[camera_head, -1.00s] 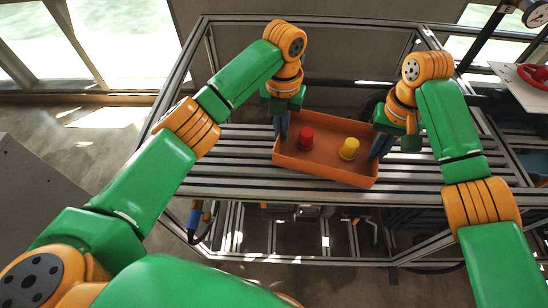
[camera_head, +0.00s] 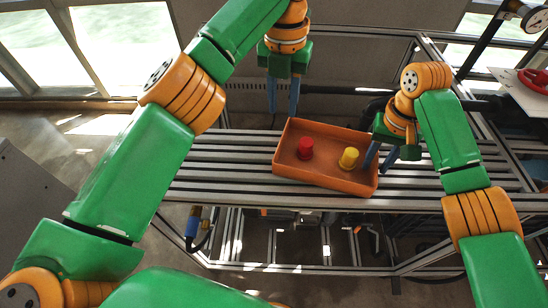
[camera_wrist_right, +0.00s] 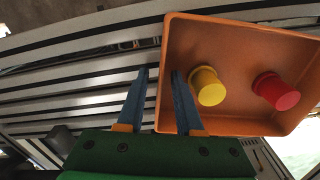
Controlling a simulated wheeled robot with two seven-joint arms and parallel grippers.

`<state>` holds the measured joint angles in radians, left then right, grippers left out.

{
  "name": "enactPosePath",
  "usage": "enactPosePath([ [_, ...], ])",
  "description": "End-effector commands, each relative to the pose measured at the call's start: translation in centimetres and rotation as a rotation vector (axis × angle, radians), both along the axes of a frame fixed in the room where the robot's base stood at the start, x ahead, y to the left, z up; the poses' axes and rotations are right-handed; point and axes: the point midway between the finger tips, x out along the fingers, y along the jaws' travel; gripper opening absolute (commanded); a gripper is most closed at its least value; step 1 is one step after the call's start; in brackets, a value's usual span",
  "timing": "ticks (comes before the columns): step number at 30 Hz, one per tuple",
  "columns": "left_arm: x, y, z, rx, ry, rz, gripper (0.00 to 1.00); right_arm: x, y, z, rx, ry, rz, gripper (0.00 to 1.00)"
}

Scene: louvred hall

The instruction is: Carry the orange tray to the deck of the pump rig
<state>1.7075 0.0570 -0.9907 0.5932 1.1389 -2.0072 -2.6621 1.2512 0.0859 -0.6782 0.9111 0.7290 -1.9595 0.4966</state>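The orange tray (camera_head: 322,177) sits slightly askew on the slatted deck of the metal frame, holding a red cylinder (camera_head: 305,148) and a yellow cylinder (camera_head: 348,158). My left gripper (camera_head: 282,112) is open and empty, above and behind the tray's back left corner, apart from it. My right gripper (camera_head: 379,166) is open at the tray's right end. In the right wrist view its fingers (camera_wrist_right: 160,71) stand either side of the tray's end wall, one over the inside and one outside, with a gap between them. The tray also shows there (camera_wrist_right: 240,40).
The slatted deck (camera_head: 225,180) has free room left of the tray. Metal posts and rails frame it, with a lower level below. A white panel with a red handwheel (camera_head: 535,78) stands at the right. A grey box (camera_head: 30,200) is at the left.

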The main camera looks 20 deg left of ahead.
Motion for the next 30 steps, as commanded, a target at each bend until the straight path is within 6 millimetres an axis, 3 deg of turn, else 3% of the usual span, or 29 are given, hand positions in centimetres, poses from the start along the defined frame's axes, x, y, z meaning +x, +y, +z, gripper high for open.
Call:
enactPosePath([
  [6, 0.0, 0.0, 1.4, -0.001, -0.003, 0.001, 0.35, 0.1, 0.0, 1.1, 0.001, -0.003, 0.0, 0.35],
  [15, 0.0, 0.0, 1.3, -0.001, -0.002, 0.001, 0.35, 0.0, -0.1, 9.4, -0.003, -0.006, -0.003, 0.35],
  [18, 0.0, 0.0, 1.3, -0.001, -0.002, 0.001, 0.35, 0.0, 0.0, 11.0, -0.001, -0.001, -0.002, 0.35],
  [22, 0.0, 0.0, 1.3, -0.001, -0.002, 0.001, 0.35, -0.1, 0.0, 11.9, 0.0, -0.001, -0.001, 0.35],
  [30, 0.0, 0.0, 1.3, -0.001, -0.002, 0.001, 0.35, -0.1, 0.0, 12.0, 0.001, 0.0, 0.0, 0.35],
])
